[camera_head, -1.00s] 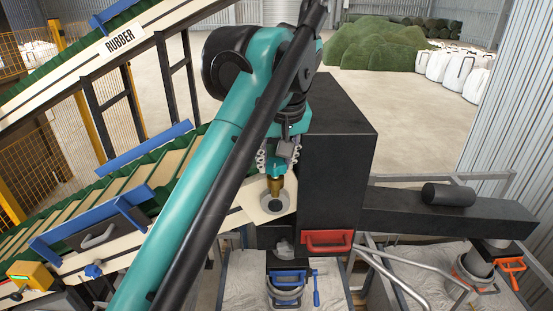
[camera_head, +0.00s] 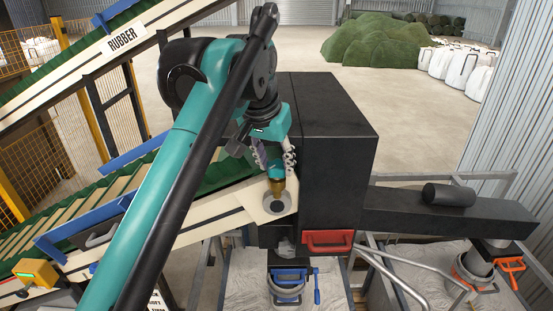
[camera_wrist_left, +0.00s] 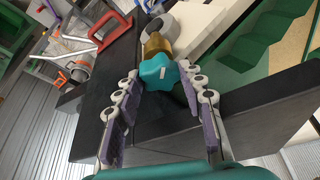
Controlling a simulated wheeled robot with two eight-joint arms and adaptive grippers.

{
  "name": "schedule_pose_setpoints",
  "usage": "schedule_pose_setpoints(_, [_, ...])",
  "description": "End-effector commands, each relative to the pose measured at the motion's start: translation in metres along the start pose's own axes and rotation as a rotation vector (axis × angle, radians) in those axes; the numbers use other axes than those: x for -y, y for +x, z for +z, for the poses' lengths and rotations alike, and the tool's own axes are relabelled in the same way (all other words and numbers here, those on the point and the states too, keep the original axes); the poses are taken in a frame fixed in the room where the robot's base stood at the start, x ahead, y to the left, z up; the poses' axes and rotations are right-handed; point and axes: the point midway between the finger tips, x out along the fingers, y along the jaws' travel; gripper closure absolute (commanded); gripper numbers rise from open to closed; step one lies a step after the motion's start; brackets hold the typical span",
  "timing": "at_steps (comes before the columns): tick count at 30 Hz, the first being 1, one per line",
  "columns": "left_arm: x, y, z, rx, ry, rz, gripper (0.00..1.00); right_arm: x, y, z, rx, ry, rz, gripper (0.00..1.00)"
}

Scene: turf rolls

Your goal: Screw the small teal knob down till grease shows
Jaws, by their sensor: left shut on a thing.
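The small teal knob (camera_wrist_left: 159,72) is star-shaped, with a short white mark on its top. It sits on a brass cup (camera_wrist_left: 156,44), which stands on a round grey bearing housing (camera_head: 276,204). In the head view the knob (camera_head: 276,171) shows small above the brass. My left gripper (camera_wrist_left: 160,75) is shut on the knob, with one jointed, purple-padded finger on each side. In the head view the left gripper (camera_head: 275,160) comes down from above. The joint between knob and brass is too small to judge for grease. My right gripper is in neither view.
A tall black box (camera_head: 340,150) stands just right of the knob, with a red handle (camera_head: 327,242) at its base. A cream-sided conveyor with green belt (camera_head: 105,195) runs off to the left. Below are a blue clamp (camera_head: 289,275) and white bags.

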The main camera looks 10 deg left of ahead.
Motion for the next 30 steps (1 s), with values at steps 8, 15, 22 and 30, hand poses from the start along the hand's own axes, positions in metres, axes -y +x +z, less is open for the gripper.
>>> schedule_pose_setpoints(8, [0.0022, -0.0010, -0.0014, -0.003, 0.130, 0.053, 0.90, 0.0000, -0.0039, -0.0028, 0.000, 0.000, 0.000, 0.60])
schedule_pose_setpoints(15, [0.0026, -0.0008, -0.0013, -0.003, 0.178, 0.072, 0.90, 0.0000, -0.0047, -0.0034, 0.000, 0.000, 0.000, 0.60])
schedule_pose_setpoints(22, [0.0024, -0.0007, -0.0013, -0.003, 0.187, 0.076, 0.90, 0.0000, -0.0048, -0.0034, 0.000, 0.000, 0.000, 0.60])
schedule_pose_setpoints(30, [0.0024, -0.0006, -0.0014, -0.003, 0.186, 0.075, 0.42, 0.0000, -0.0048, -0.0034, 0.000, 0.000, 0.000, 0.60])
